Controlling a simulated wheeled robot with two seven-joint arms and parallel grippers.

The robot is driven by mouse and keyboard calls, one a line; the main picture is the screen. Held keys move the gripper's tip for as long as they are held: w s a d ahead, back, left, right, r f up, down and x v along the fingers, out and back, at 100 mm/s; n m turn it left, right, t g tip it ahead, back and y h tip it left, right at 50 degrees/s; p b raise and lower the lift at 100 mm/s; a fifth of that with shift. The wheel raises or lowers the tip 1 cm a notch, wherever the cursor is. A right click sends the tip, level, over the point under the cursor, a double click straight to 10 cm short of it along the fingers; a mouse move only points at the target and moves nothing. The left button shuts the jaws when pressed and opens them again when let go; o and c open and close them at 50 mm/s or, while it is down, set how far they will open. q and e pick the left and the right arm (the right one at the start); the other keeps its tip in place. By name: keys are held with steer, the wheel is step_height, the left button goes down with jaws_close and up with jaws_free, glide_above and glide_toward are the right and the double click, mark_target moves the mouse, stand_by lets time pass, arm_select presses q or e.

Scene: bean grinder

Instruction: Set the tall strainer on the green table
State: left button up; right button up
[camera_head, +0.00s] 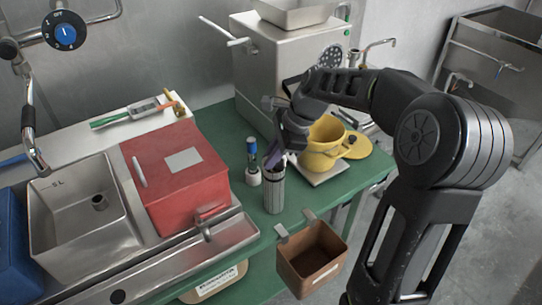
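The tall strainer appears to be the slim silver cylinder (273,192), upright at the front edge of the green table (232,122). I cannot tell whether its base touches the table. My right gripper (279,160) reaches down from the upper right, with its fingers at the cylinder's top rim. The fingers are dark and partly overlap the rim, so their gap and grip on it are unclear. My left gripper is not in view.
A blue-and-white bottle (252,165) stands just left of the cylinder. A yellow pitcher (322,150) sits on a pale plate to the right. A red box (160,185) is at left, a brown bin (312,262) hangs at the front edge, and a steel machine (275,75) stands behind.

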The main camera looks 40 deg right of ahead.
steer(key=o, duration=0.4)
steer(key=shift+o, duration=0.2)
steer(key=v, duration=1.2)
steer(key=shift+r, duration=0.15)
